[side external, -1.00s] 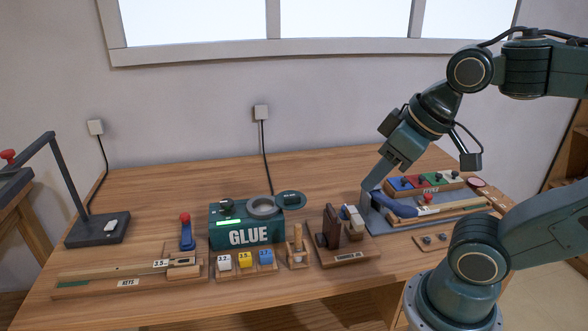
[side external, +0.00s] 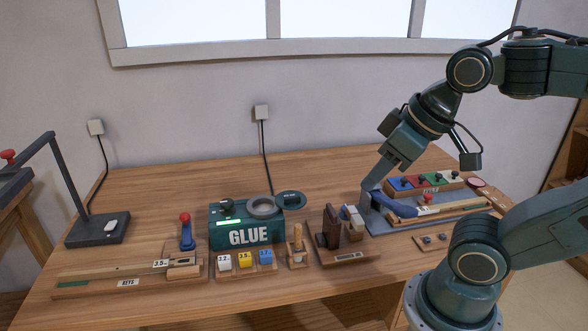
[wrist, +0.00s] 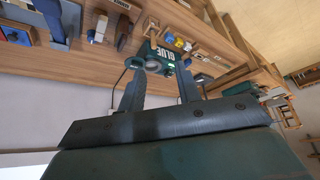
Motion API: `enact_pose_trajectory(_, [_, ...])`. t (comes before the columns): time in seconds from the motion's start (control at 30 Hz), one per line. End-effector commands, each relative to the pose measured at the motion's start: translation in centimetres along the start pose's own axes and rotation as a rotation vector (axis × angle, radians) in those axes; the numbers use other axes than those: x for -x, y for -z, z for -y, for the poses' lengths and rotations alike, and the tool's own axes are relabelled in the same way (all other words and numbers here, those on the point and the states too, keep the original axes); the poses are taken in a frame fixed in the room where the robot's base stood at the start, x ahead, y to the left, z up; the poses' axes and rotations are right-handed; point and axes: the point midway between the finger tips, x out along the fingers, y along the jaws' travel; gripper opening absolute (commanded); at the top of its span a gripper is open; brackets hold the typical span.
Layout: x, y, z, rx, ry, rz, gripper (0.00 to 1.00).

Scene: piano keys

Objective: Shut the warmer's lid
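The glue warmer is a dark green box (side external: 247,232) marked GLUE, with a lit green strip on its front. Its round pot opening (side external: 263,206) is uncovered on top. The round dark green lid (side external: 291,200) stands out to the right of the opening, swung aside. The warmer also shows in the wrist view (wrist: 165,54), far off beyond the fingers. My gripper (side external: 368,187) is right of the warmer, low by the left end of the blue-grey fixture. In the wrist view my gripper (wrist: 160,78) has its two fingers apart with nothing between them.
A blue-grey fixture (side external: 385,225) with a blue lever is close beneath my gripper. A wooden stand with dark blocks (side external: 330,232) and a small wooden peg holder (side external: 297,250) are between gripper and warmer. The table behind is clear.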

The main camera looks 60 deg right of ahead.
Motion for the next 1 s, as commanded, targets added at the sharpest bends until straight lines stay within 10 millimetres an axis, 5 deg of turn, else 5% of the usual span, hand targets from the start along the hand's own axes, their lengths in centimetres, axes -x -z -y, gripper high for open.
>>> enact_pose_trajectory(0.37, [-0.3,2.6,-0.6,0.078,-0.010,0.053,0.34])
enact_pose_trajectory(1.0, [-5.7,12.6,-4.6,0.421,0.025,0.271,0.34])
